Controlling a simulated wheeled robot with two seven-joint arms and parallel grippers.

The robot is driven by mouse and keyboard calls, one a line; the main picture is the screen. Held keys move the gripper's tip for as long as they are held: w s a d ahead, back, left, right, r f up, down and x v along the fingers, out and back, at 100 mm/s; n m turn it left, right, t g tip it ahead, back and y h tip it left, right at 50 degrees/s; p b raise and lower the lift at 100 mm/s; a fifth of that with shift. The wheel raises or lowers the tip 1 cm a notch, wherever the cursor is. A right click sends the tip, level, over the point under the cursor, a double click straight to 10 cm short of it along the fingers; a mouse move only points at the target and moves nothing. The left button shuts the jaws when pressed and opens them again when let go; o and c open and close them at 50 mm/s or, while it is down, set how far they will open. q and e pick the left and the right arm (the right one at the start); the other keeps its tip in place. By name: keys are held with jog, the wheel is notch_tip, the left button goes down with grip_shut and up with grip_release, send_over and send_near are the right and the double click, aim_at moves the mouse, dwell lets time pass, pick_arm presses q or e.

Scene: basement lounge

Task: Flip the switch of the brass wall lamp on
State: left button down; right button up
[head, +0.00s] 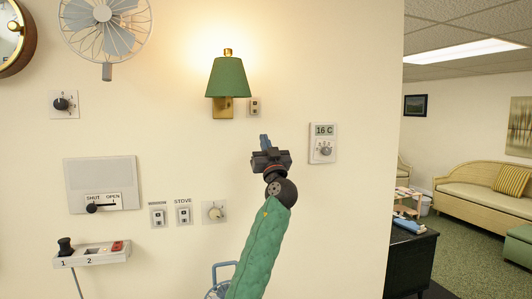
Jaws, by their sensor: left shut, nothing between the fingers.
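The brass wall lamp (228,80) has a green shade and a brass mount on the cream wall. The wall around and above its shade is bright with a warm glow. A small switch plate (255,107) sits just right of the lamp's brass mount; its rocker position is too small to tell. My left gripper (264,140) is shut and empty, pointing up, a little below and right of that plate in the picture. Whether its fingertips are close to the wall I cannot tell. My right gripper is not in view.
A thermostat (323,144) is right of the gripper. Labelled switches (184,215), a round dial (214,212), a shut/open slider panel (100,185) and a fan (104,30) are on the wall to the left. The wall ends at right, beyond which are a dark cabinet (408,262) and a sofa (490,195).

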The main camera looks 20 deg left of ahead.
pick_arm(q)
jog(key=shift+b+v, duration=0.3)
jog(key=shift+v, duration=0.55)
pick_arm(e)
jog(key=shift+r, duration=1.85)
